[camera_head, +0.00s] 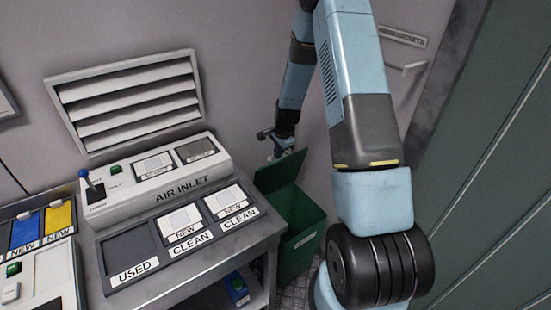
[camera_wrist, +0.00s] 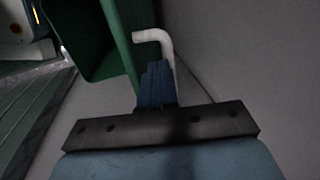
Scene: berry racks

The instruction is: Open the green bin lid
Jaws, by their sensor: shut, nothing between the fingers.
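The green bin (camera_head: 300,255) stands on the floor to the right of the workbench. Its lid (camera_head: 281,171) is raised and tilted up at the bin's back left, and the dark inside of the bin shows below it. My gripper (camera_head: 275,148) is just behind the lid's upper edge, near the wall. In the wrist view my gripper's blue fingers (camera_wrist: 156,78) are together, beside the green panel edge (camera_wrist: 122,45). A pale bent rod (camera_wrist: 154,36) lies just past the fingertips; I cannot tell whether they touch it.
The workbench (camera_head: 210,258) with the air inlet panel (camera_head: 165,180) and several labelled slots fills the left. A louvred vent (camera_head: 128,100) is on the wall behind. A green-grey wall (camera_head: 490,170) closes off the right, and my arm crosses the middle.

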